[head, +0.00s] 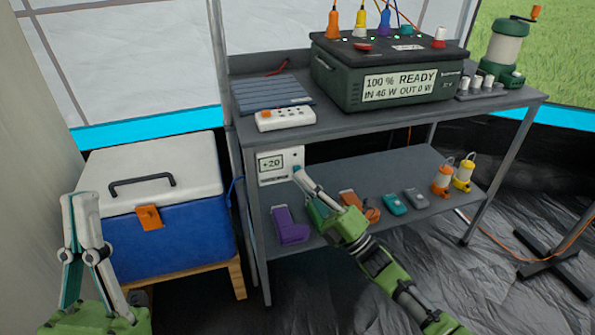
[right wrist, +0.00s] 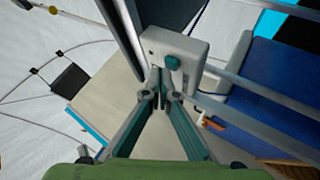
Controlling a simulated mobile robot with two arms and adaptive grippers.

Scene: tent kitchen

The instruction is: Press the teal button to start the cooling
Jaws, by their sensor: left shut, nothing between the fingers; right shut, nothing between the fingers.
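A white control box (head: 268,178) with a "+20" display hangs at the left end of the shelf unit, above the lower shelf. Its teal button (head: 296,169) shows at the lower right of its front, and also in the right wrist view (right wrist: 172,63). My right gripper (head: 299,175) is shut and empty, with its fingertips close to the button. In the right wrist view its tips (right wrist: 160,72) lie just beside the button; I cannot tell whether they touch it. My left gripper (head: 81,197) is shut and empty, pointing up in front of the blue cooler.
The blue and white cooler (head: 180,240) stands on a wooden stand at the left. A green power station (head: 345,90) and a white power strip (head: 286,118) sit on the upper shelf. The lower shelf holds a purple tool (head: 290,228), teal devices (head: 395,204) and small lanterns (head: 443,178).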

